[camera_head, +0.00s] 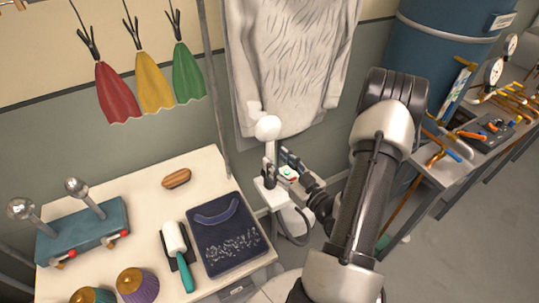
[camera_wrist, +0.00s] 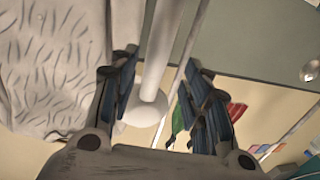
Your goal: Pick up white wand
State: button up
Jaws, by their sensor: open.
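The white wand (camera_head: 267,128) stands upright in front of the hanging pale garment in the head view, with a rounded white head and a thin stem going down. In the wrist view a white shaft with a round ball end (camera_wrist: 148,110) passes through the gap between my fingers. My gripper (camera_wrist: 160,64) is open, with one finger on each side of the shaft. I see no clear contact on either side. In the head view my gripper is beside the stem, below the rounded head, and partly hides the wand's lower part.
A pale garment (camera_head: 290,60) hangs close behind the wand. A white table (camera_head: 145,200) at left holds a folded dark blue garment (camera_head: 230,240), a lint roller (camera_head: 176,243) and a brush (camera_head: 176,179). Red, yellow and green cloths hang on the wall. A blue tank (camera_head: 430,60) stands at right.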

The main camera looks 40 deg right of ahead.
aim_at(272, 154)
jog(key=w, duration=0.3)
jog(key=w+d, duration=0.1)
jog(key=w, duration=0.1)
jog(key=shift+w+r, duration=0.1)
jog(key=shift+r, duration=0.05)
grip_shut()
dwell(0.4)
